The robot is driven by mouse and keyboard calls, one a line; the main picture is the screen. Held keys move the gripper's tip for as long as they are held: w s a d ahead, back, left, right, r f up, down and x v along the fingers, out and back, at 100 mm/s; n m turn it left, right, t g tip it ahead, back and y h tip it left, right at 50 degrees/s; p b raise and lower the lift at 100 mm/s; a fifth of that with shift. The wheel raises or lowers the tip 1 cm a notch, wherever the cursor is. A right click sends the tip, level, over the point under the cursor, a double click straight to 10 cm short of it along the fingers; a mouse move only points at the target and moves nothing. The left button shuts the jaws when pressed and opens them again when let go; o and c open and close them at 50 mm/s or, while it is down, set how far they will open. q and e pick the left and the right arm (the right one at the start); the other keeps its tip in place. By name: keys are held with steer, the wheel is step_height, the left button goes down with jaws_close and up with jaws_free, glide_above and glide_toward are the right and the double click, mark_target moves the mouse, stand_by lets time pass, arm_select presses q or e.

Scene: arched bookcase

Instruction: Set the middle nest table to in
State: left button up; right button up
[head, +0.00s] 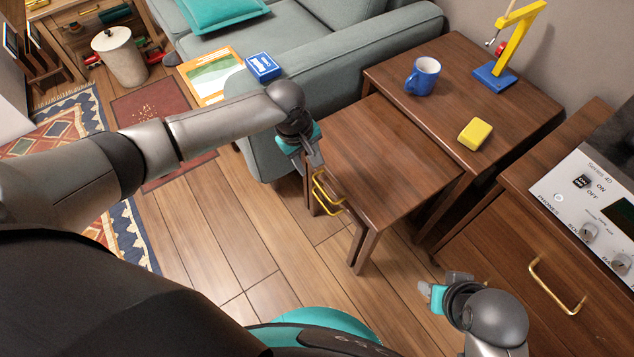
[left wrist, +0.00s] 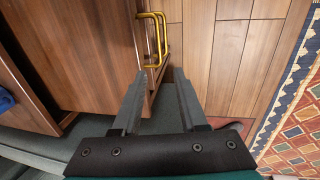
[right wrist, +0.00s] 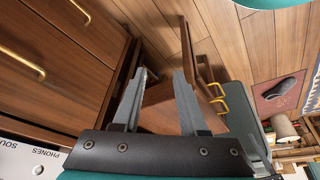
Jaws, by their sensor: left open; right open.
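The middle nest table (head: 385,160) is a brown wooden table standing pulled well out from under the larger outer nest table (head: 455,85). Two brass handles (head: 323,190) show close together at its front; they also show in the left wrist view (left wrist: 152,38) and the right wrist view (right wrist: 218,98). I cannot tell clearly which handle is on which table. My left gripper (head: 314,158) is open and empty near the front edge, just short of the handles. My right gripper (head: 442,284) is open and empty, low between the nest tables and the drawer cabinet.
A blue mug (head: 422,76), a yellow block (head: 475,134) and a yellow-blue crane toy (head: 505,50) stand on the outer table. A grey-green sofa (head: 330,60) borders the tables. A cabinet (head: 500,255) with a brass handle stands at right. Floor in front is clear.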

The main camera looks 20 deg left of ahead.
mark_target(318, 185)
step_height(318, 185, up, 5)
steer(key=b, duration=0.2)
arm_select(q)
steer(key=shift+w+d+f+b, duration=0.25)
steer(key=shift+f+b, duration=0.45)
steer(key=shift+f, duration=0.75)
steer(key=shift+w+d+f+b, duration=0.15)
steer(key=shift+f+b, duration=0.5)
steer(key=shift+f, duration=0.85)
steer(key=shift+w+d+f+b, duration=0.25)
steer(key=shift+f+b, duration=0.45)
steer(key=shift+f, duration=0.75)
steer(key=shift+w+f+b, duration=0.15)
steer(key=shift+f+b, duration=0.25)
steer(key=shift+f, duration=0.15)
steer(key=shift+w+f+b, duration=0.1)
steer(key=shift+f+b, duration=0.25)
steer(key=shift+f, duration=0.05)
arm_select(e)
steer(key=w+a+r+t+y, duration=0.1)
steer(key=w+a+t+y, duration=0.4)
steer(key=a+t, duration=0.5)
steer(key=shift+w+a+t, duration=0.15)
steer(key=shift+a+t, duration=0.05)
steer(key=shift+t, duration=0.1)
steer(key=shift+r, duration=0.1)
arm_select(q)
steer(key=shift+c, duration=0.4)
jaws_close()
